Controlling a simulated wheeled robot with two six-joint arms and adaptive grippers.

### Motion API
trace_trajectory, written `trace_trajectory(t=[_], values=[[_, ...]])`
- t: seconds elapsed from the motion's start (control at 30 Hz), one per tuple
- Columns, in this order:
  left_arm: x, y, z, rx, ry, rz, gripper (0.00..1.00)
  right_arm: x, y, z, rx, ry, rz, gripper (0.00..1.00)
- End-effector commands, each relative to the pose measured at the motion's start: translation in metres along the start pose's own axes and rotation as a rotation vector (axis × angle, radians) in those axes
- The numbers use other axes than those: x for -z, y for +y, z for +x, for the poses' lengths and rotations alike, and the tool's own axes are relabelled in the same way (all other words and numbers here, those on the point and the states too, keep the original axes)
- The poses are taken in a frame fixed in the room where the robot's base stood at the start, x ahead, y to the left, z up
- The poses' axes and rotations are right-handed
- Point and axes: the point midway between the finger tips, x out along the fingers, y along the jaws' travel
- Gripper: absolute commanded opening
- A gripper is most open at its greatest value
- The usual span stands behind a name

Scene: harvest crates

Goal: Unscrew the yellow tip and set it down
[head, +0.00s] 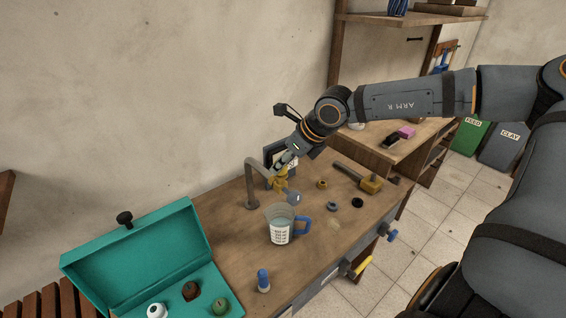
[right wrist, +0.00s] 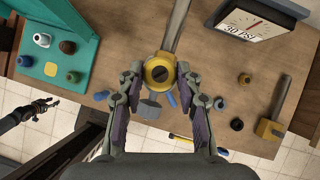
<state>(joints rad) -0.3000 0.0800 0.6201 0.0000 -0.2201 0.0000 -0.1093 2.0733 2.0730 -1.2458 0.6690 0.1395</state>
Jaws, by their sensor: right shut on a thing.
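The yellow tip (head: 280,184) is at the end of the curved grey spout (head: 252,180) on the bench. In the right wrist view the yellow tip (right wrist: 160,70) is round with a dark centre, between the fingers. My right gripper (head: 283,170) is shut on it from above, and its fingers (right wrist: 160,76) lie on either side. Whether the tip is still joined to the spout is hard to tell. A clear jug (head: 281,232) with a blue handle stands below the spout. A dark gripper, seemingly my left one (right wrist: 45,105), shows small at the left of the wrist view; its jaws are unclear.
A yellow ring (head: 321,184), a grey ring (head: 332,206) and a black ring (head: 357,203) lie right of the jug. A yellow-headed mallet (head: 370,184) lies behind them. A blue-topped piece (head: 263,278) stands in front. An open teal case (head: 140,255) is at left.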

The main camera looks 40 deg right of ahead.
Motion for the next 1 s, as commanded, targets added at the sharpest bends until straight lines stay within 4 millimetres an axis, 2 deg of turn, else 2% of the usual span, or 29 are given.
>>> trace_trajectory(t=[0.27, 1.0], values=[[0.0, 0.0, 0.0, 0.0, 0.0, 0.0, 0.4, 0.001, -0.004, 0.0, -0.146, 0.006, -0.231, 0.17], [0.002, -0.001, -0.018, 0.0, 0.0, 0.0, 0.4, -0.016, -0.003, -0.025, -0.142, 0.005, -0.229, 0.17]])
